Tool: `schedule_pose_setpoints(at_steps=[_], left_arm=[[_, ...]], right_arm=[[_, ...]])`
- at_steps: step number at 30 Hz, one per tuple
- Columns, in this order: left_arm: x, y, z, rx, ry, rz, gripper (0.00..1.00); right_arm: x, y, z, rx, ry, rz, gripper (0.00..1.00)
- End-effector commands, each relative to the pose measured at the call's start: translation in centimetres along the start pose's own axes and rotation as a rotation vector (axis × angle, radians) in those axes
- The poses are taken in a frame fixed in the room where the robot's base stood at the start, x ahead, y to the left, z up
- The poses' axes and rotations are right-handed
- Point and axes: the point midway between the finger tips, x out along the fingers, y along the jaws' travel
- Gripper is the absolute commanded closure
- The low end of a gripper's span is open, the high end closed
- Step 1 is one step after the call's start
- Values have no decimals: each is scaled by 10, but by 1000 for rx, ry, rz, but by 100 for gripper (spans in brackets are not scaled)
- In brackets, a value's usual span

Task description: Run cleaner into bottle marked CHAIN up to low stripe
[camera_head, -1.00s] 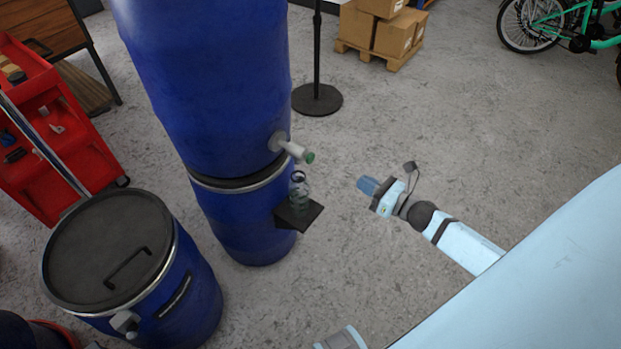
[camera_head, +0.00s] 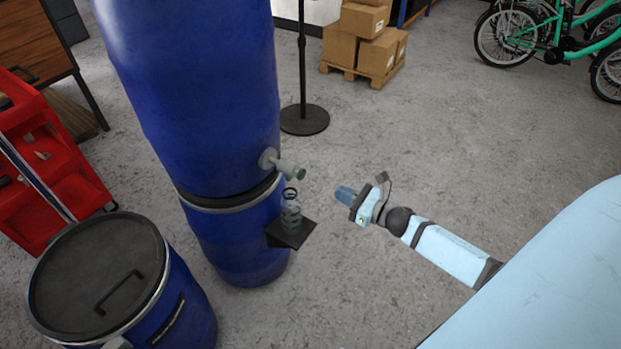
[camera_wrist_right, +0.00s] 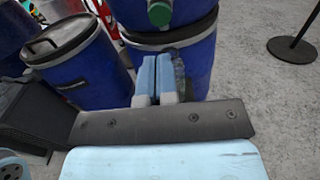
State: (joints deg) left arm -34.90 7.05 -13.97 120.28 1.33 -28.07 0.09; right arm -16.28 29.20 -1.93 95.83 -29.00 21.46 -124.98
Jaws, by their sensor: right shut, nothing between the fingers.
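A clear bottle (camera_head: 291,212) stands upright on a small dark shelf (camera_head: 296,236) fixed to the lower blue drum. Any marking or stripe on it is too small to read. Above it, a pale tap (camera_head: 282,165) with a green end sticks out of the upper blue drum (camera_head: 200,90). My right gripper (camera_head: 343,194) is shut and empty, to the right of the bottle and apart from it. In the right wrist view its blue fingers (camera_wrist_right: 155,78) are together, partly hiding the bottle behind them; the green tap end (camera_wrist_right: 159,13) shows above. My left gripper is not in view.
A lidded blue drum (camera_head: 105,275) stands at the front left, with a red cart (camera_head: 50,180) behind it. A black post base (camera_head: 304,119) and boxes on a pallet (camera_head: 362,75) stand at the back. The grey floor to the right is open.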

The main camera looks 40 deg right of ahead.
Motion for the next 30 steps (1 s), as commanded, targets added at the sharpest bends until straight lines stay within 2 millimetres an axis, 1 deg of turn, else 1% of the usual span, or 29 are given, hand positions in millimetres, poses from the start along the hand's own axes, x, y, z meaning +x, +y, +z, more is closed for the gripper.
schedule_pose_setpoints(at_steps=[1, 6, 9, 13, 15, 19, 30], left_arm=[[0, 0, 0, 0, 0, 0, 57], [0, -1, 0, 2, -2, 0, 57], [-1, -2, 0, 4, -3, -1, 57], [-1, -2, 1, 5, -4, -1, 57], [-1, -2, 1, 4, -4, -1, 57], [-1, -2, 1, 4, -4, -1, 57], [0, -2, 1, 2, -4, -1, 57]], right_arm=[[13, -1, 2, -1, -2, 1, 100], [50, 0, 1, -1, -2, 1, 100], [69, -1, 1, 0, -2, 0, 100], [88, -1, 1, 0, -1, 0, 100], [95, 0, 1, 1, -1, 1, 100], [102, 0, 0, 0, 0, 0, 100], [104, 0, 0, 1, 0, 0, 100]])
